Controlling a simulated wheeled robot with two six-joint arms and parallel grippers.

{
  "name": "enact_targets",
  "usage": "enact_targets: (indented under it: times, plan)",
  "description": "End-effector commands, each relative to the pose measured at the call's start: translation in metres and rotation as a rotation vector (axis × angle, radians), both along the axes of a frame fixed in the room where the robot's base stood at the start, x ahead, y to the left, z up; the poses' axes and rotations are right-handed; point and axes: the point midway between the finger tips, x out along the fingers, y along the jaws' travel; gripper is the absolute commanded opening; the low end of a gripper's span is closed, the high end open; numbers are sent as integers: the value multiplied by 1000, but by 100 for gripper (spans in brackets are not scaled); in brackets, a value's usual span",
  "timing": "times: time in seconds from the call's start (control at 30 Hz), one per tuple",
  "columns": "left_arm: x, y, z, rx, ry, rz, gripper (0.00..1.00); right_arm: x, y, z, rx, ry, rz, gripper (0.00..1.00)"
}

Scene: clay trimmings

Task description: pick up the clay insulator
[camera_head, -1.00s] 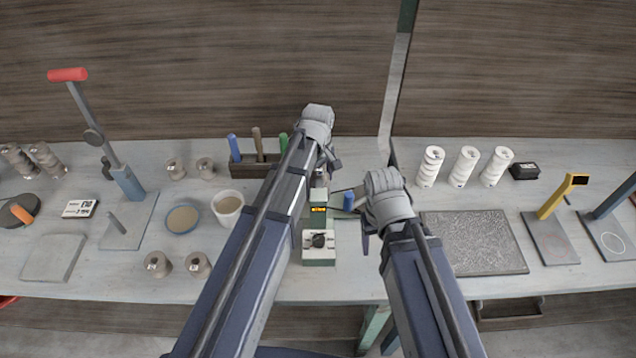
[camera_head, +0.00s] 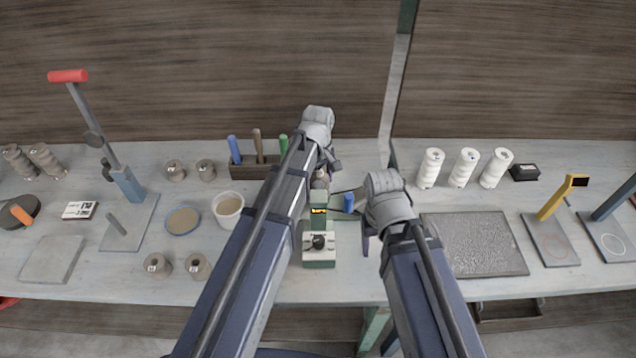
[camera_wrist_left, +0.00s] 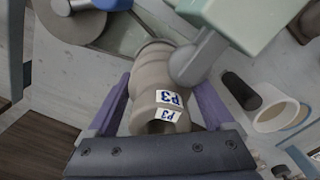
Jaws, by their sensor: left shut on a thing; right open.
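A ribbed grey-brown clay insulator (camera_wrist_left: 152,78) with two white P3 labels sits between the purple fingers of my left gripper (camera_wrist_left: 160,100) in the left wrist view. That gripper is shut on it. In the head view my left gripper (camera_head: 328,162) is at the back middle of the bench, behind a green device (camera_head: 319,247) with a small lit display. The arm hides much of its hold there. A rounded grey part of a device overlaps the insulator's side in the wrist view; I cannot tell whether they touch. My right gripper (camera_head: 372,232) is open, right of the device.
Three white insulators (camera_head: 465,167) stand at the back right, near a dark textured mat (camera_head: 474,244). A tool rack (camera_head: 250,168), a cup (camera_head: 228,208), a lever press (camera_head: 128,184) and several grey-brown clay pieces (camera_head: 197,265) are on the left.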

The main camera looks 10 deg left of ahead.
Motion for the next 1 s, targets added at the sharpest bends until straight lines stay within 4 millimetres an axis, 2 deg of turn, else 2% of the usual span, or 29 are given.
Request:
enact_targets:
  times: [0.17,0.37,0.8,1.0]
  plan:
    - [0,0,4,0,0,0,0,0,0,4,0,0,0,64]
    - [0,0,21,0,0,0,0,0,0,21,0,0,1,64]
    - [0,0,84,0,0,0,0,0,0,85,1,0,-1,64]
    - [0,0,100,0,0,0,0,0,0,100,2,0,-6,64]
